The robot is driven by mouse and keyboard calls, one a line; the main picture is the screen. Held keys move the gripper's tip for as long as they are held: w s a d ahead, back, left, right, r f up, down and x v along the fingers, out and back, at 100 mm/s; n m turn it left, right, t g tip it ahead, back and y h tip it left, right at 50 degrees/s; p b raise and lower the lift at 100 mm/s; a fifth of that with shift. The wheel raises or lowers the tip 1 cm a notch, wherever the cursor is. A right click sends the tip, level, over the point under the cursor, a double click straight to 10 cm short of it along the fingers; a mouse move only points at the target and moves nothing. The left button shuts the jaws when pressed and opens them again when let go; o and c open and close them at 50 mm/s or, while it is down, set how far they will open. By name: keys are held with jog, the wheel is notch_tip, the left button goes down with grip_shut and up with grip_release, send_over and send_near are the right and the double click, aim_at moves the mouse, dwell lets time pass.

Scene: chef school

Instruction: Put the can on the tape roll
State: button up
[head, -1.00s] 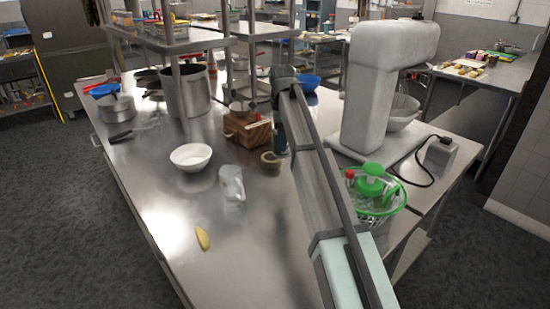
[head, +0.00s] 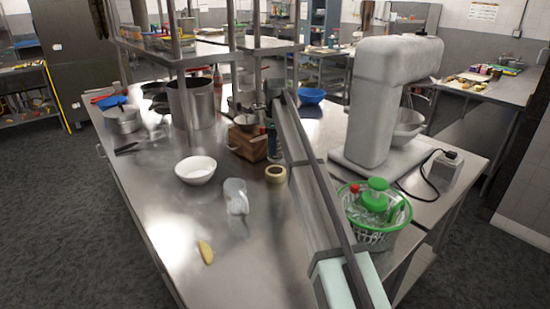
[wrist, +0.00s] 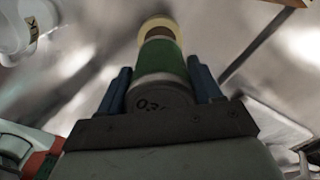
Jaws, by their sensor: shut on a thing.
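The can (wrist: 160,62) has a green band and a silver rim, and one end faces the wrist camera. My gripper (wrist: 159,76) is shut on it, with a dark blue finger on either side. The tape roll (wrist: 157,22) is a beige ring just beyond the can's far end, partly hidden by it. In the head view the tape roll (head: 276,174) lies flat on the steel table, and the dark green can (head: 272,142) shows just behind it, beside my arm. Whether can and roll touch cannot be told.
A wooden box (head: 248,144) stands close left of the can. A green-rimmed basket (head: 373,232) and a mixer (head: 372,105) stand right of my arm.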

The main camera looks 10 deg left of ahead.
jog(key=shift+f, duration=2.55)
jog(key=shift+f, duration=0.15)
jog(key=o, duration=1.3)
notch_tip(320, 180, up, 12)
jog(key=shift+r, duration=0.15)
